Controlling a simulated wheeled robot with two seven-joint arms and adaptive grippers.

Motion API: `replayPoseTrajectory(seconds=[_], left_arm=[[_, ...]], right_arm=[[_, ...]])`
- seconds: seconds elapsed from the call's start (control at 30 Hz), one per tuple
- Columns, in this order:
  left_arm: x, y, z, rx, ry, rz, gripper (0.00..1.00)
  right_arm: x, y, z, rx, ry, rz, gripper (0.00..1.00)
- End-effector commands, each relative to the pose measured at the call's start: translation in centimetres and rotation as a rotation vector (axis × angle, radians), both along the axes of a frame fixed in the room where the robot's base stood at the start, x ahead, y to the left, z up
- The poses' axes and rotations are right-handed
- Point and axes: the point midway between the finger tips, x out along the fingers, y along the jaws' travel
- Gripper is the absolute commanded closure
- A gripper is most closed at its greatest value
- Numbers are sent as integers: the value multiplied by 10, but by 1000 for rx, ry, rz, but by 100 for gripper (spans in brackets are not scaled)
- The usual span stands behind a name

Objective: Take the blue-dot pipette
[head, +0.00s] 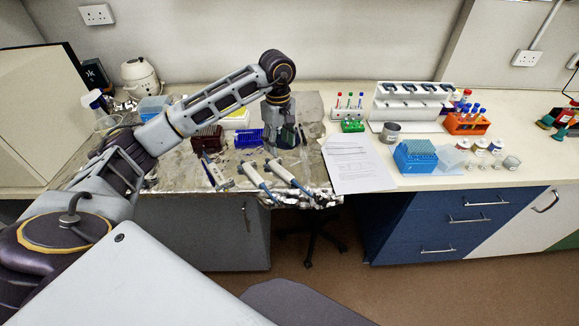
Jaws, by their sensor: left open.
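Several pipettes lie at the front of the bench: a left one (215,172), a middle one (258,183) and a right one (288,179). They lie slanted, with their lower ends toward the bench's front edge. Coloured dots are too small to read, so I cannot tell which one is the blue-dot pipette. My left gripper (286,138) points down, open, just behind the middle and right pipettes. It appears empty and apart from them. My right gripper is not in view.
A blue rack (248,138) and a dark red rack (207,140) stand behind the pipettes. A paper sheet (357,163) lies to the right. Farther right are a white pipette stand (405,101), a metal cup (390,132), a blue tip box (415,158) and an orange tube rack (466,124).

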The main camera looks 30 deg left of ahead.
Motion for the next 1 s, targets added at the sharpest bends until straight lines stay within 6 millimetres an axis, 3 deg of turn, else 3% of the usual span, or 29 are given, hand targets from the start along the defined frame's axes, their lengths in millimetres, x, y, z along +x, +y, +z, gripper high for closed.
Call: replayPoseTrajectory(seconds=[0.63, 1.0], left_arm=[[0, 0, -2, -1, 0, 0, 47], [-1, 0, -35, -1, 3, -1, 47]], right_arm=[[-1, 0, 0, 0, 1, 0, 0], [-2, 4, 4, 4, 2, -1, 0]])
